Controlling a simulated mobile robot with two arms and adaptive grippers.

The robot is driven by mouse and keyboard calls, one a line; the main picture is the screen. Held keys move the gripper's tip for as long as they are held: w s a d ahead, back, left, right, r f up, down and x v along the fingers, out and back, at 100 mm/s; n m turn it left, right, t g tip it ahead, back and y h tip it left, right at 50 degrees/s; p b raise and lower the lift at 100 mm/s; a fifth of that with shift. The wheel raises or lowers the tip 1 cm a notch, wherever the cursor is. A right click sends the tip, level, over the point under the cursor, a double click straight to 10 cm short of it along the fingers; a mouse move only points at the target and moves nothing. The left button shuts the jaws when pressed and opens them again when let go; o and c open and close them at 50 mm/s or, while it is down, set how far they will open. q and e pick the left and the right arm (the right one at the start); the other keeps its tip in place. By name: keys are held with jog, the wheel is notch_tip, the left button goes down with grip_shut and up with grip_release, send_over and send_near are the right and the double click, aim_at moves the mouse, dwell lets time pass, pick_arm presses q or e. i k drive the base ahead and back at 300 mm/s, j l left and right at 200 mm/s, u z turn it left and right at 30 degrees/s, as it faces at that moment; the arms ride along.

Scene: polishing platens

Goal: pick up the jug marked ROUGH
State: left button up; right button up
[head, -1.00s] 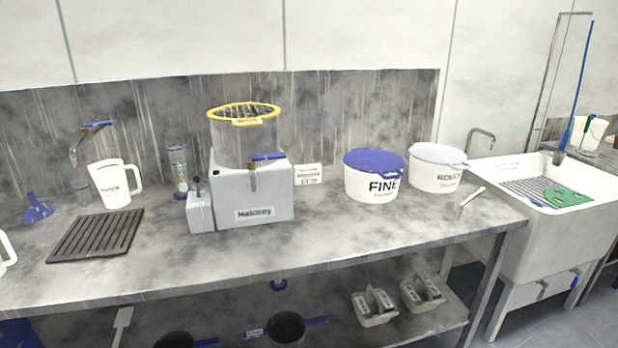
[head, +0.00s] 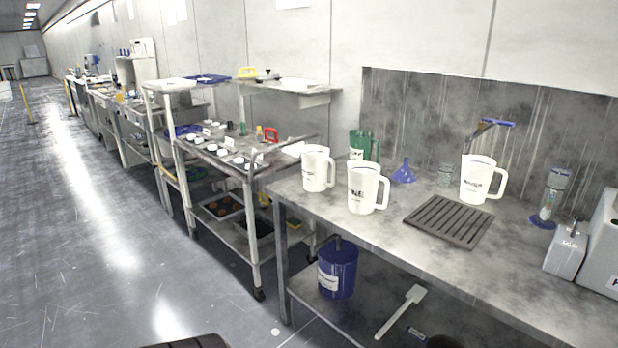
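Three white jugs with handles stand upright on the steel bench. One jug (head: 318,168) is at the bench's left end, and a second jug (head: 362,188) stands in front and to its right. Each has dark lettering too small or slanted to read surely, so I cannot tell which is marked ROUGH. A green jug (head: 360,146) stands behind the first two. Neither of my grippers is in view.
The slatted drain rack (head: 449,220) lies on the bench (head: 400,245). A blue funnel (head: 403,172) stands behind it. A grey machine (head: 600,250) is at the right edge. A loaded trolley (head: 250,172) stands left of the bench. The floor (head: 110,230) at left is open.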

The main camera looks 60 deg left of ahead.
aim_at(315, 158)
jog(key=k+j+u, duration=0.15)
jog(key=j, duration=1.05)
jog(key=k+j+u, duration=0.15)
jog(key=j, duration=1)
jog(key=k+j+u, duration=0.15)
jog(key=j, duration=1.1)
jog(key=i+l, duration=0.05)
